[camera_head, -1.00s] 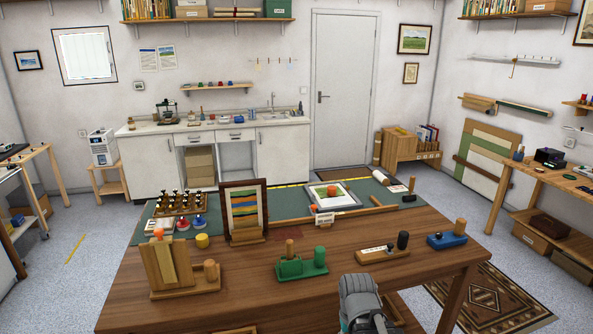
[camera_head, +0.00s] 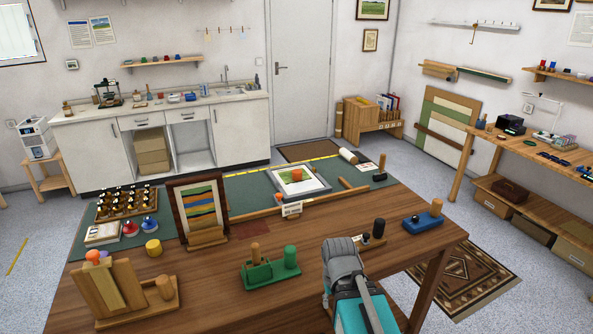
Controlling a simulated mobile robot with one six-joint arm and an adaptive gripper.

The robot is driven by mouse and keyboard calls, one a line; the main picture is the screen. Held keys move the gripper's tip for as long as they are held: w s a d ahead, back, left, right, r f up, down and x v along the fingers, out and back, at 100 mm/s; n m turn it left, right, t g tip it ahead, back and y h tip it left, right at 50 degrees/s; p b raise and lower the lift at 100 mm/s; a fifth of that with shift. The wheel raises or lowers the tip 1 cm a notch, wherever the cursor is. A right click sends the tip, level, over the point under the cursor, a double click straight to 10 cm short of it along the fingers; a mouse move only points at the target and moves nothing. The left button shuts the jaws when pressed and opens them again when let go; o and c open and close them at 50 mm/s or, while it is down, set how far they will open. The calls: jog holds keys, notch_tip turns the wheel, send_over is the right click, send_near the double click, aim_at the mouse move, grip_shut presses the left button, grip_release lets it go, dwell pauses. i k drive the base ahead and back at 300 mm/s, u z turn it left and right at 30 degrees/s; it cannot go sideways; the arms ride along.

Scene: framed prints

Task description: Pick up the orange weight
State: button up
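A small orange weight (camera_head: 297,175) sits on the print in a light grey frame (camera_head: 318,190), which lies flat on the green mat toward the back of the wooden table. A second orange item, a rounded knob (camera_head: 92,256), shows at the top of the wooden stand at the table's front left. Part of my arm, grey and teal, rises at the bottom, right of centre, well in front of the orange weight. The fingers of my gripper cannot be seen.
The table (camera_head: 215,285) also bears an upright framed striped print (camera_head: 196,208), a green holder (camera_head: 262,271), a yellow cylinder (camera_head: 153,247) and a blue block (camera_head: 422,222). A wooden rail (camera_head: 255,214) and a small label (camera_head: 291,209) lie before the flat frame.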

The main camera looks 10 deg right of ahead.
aim_at(296, 173)
jog(key=u, duration=0.05)
jog(key=k, duration=0.5)
jog(key=u, duration=0.2)
jog(key=i, duration=1.55)
jog(key=z, duration=0.05)
